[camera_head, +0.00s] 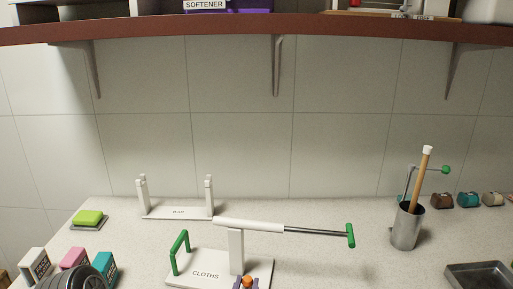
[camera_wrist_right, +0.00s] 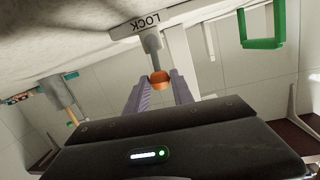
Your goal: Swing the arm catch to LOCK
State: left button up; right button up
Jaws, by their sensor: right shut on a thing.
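The catch is a short grey lever (camera_wrist_right: 153,42) with an orange tip (camera_wrist_right: 160,78), in the right wrist view. It comes out by a white plate marked LOCK (camera_wrist_right: 125,29), whose lettering looks upside down there. My right gripper (camera_wrist_right: 160,84) has its purple fingers shut on the orange tip. In the head view the orange tip (camera_head: 247,281) shows at the bottom edge between the fingers, by the front of the white CLOTHS base (camera_head: 188,279). The white arm (camera_head: 250,225) above the base has a thin rod and a green crossbar at right. My left gripper is not visible.
A green handle (camera_head: 181,250) stands on the base's left side. A white stand (camera_head: 178,213) is behind it. A metal cup (camera_head: 407,228) with a wooden stick and a grey tray (camera_head: 480,275) are at right. A green sponge (camera_head: 88,217) and small boxes are at left.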

jog(key=shift+a, duration=0.2)
jog(key=shift+w+a, duration=0.1)
jog(key=shift+a, duration=0.2)
jog(key=shift+w+a+r, duration=0.1)
jog(key=shift+a, duration=0.25)
dwell(0.5)
jog(key=shift+a, duration=0.35)
jog(key=shift+w+a, duration=0.1)
jog(key=shift+a, duration=0.05)
dwell(0.3)
jog(key=shift+a, duration=0.2)
